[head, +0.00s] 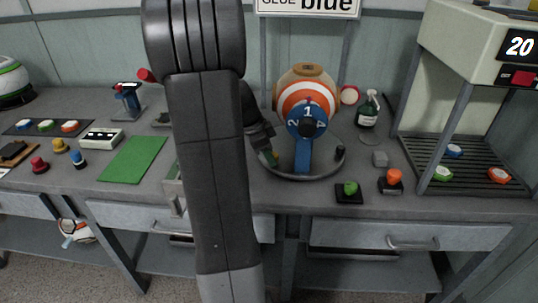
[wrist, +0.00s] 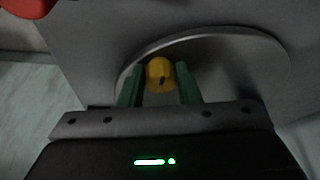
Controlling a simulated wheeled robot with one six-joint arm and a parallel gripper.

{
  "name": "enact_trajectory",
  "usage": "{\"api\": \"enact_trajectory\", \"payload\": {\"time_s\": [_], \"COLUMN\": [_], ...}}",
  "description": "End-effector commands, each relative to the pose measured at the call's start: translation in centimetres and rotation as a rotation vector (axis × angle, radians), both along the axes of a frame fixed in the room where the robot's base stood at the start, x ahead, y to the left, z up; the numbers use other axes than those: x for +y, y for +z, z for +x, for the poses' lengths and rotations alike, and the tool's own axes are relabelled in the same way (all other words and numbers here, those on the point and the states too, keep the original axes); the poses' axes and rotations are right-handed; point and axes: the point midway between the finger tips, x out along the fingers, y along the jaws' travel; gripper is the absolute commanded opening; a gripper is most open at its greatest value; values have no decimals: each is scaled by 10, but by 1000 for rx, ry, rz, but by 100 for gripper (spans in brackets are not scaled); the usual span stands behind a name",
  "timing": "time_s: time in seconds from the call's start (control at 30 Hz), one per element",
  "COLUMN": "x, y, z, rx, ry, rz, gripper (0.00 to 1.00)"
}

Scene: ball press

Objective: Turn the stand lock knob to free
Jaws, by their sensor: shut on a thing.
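A yellow knob (wrist: 160,71) with a dark mark on its face is between the two green fingers of my gripper (wrist: 159,84) in the wrist view. My gripper is shut on it, at the edge of the round grey stand base (wrist: 218,41). I take it to be the stand lock knob. In the head view my gripper (head: 268,158) is low at the left rim of the round stand base (head: 305,175), and it mostly hides the knob. The stand carries an orange-and-white ball (head: 291,87) behind a blue numbered dial (head: 307,119). I cannot read the knob's setting.
A small black knob (head: 340,152) stands on the base's right side. A green button (head: 349,189) and an orange button (head: 394,177) are at front right. A press frame (head: 465,130) is at far right. My arm hides the bench's middle.

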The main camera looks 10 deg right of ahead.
Motion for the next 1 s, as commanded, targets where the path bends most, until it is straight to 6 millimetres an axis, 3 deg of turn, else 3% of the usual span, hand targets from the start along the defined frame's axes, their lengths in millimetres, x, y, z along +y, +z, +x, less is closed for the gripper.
{"api": "enact_trajectory", "payload": {"time_s": [1.0], "x": [-3], "y": [2], "z": [-8], "rx": [-3], "ry": [769], "rz": [-1], "gripper": [7]}}
